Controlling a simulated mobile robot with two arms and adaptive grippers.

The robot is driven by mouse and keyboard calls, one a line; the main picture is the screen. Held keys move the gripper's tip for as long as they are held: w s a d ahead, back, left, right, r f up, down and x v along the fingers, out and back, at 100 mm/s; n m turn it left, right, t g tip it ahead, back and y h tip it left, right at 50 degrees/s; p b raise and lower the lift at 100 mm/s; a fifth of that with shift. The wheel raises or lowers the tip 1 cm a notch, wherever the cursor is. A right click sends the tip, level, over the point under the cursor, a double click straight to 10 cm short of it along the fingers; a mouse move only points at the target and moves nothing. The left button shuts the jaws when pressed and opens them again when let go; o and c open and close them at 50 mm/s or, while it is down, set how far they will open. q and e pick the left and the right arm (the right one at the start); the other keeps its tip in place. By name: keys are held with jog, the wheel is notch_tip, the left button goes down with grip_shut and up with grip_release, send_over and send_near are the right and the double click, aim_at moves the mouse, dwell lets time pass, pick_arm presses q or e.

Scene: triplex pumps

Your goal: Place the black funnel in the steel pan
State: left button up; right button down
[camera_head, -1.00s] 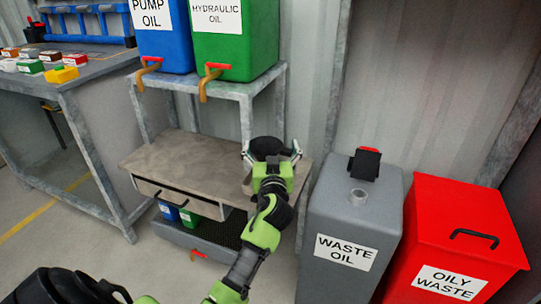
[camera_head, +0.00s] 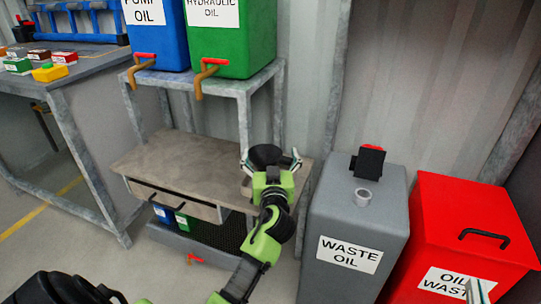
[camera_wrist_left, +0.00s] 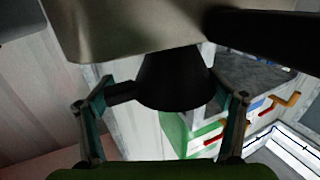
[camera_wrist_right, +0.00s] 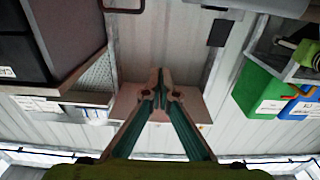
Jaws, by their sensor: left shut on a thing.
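The black funnel (camera_head: 266,154) is at the tip of my left gripper (camera_head: 270,162) in the head view, in front of the right end of the tan-grey stand top. In the left wrist view the funnel (camera_wrist_left: 174,80) sits between the spread fingers of the left gripper (camera_wrist_left: 165,115), its stub handle reaching the left finger. A smooth grey-tan surface (camera_wrist_left: 130,25) lies close beyond it; I cannot tell whether it is the steel pan. I cannot make out the pan in the head view. My right gripper (camera_wrist_right: 159,85) has its fingertips together, with nothing seen between them.
The tan-grey stand top (camera_head: 190,160) is clear at its left. Blue (camera_head: 155,45) and green (camera_head: 232,45) oil containers with taps stand above it. The grey waste oil container (camera_head: 350,225), its neck open, and red oily waste bin (camera_head: 470,220) stand at right.

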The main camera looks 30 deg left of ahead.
pick_arm(q)
jog(key=o, duration=1)
pick_arm(e)
jog(key=shift+a+r, duration=0.1)
jog(key=shift+r, duration=0.45)
jog(key=shift+f, duration=0.1)
